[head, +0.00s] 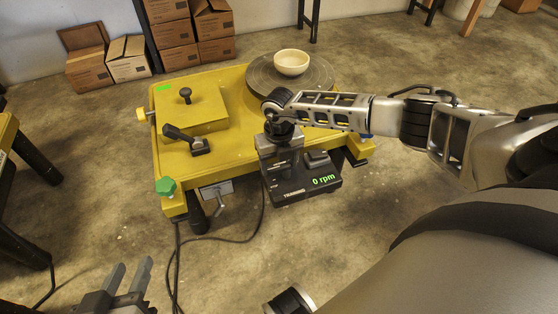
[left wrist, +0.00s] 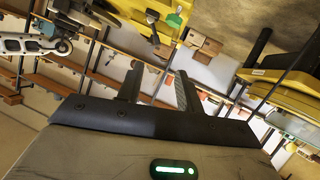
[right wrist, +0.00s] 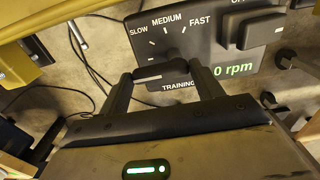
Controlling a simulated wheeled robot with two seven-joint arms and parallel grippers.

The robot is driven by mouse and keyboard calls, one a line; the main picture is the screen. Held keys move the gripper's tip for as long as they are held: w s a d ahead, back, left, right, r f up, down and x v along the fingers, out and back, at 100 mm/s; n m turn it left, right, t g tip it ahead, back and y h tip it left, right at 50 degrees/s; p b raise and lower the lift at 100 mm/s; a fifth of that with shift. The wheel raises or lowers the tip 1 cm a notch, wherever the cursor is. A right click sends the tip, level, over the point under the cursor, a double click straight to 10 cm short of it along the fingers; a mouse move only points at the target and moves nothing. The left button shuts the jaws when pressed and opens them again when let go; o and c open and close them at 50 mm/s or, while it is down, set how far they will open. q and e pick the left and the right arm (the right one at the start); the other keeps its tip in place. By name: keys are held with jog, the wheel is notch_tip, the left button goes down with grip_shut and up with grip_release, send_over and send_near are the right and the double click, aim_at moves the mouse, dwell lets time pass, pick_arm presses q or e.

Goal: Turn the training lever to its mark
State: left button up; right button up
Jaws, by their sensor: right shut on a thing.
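The dark control box (head: 303,188) hangs at the front right of the yellow wheel table (head: 235,150). Its panel (right wrist: 205,45) reads SLOW, MEDIUM and FAST above an arc of white ticks, with TRAINING below and a green 0 rpm display (right wrist: 236,70). The dark training lever (right wrist: 162,72) lies between the fingers of my right gripper (right wrist: 165,88), which is shut on it. In the head view my right wrist hides the lever and its ticks. My left gripper (head: 128,274) is open and empty above the floor at lower left; its parted fingers show in the left wrist view (left wrist: 155,88).
A white bowl (head: 291,62) sits on the round grey wheel (head: 262,78). A black-handled lever (head: 187,140), a green knob (head: 166,187) and a metal bracket (head: 217,190) are on the table's left and front. A cable trails on the floor; cardboard boxes (head: 178,35) stand behind.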

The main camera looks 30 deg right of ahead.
aim_at(279, 166)
dwell(0.3)
pick_arm(q)
jog(key=shift+s+f, duration=0.15)
pick_arm(e)
jog(key=o, duration=1)
jog(key=shift+r, duration=0.55)
pick_arm(q)
jog(key=shift+s+a+f+g+y+p, duration=0.15)
jog(key=shift+a+f+g+y+p, duration=0.2)
jog(key=shift+f+g+p, duration=0.6)
jog(key=shift+s+a+f+g+y+p, duration=0.1)
jog(key=shift+a+f+g+y+p, duration=0.35)
jog(key=shift+p, duration=0.9)
pick_arm(e)
jog(key=shift+r, duration=7.5)
pick_arm(q)
jog(key=shift+d, duration=0.15)
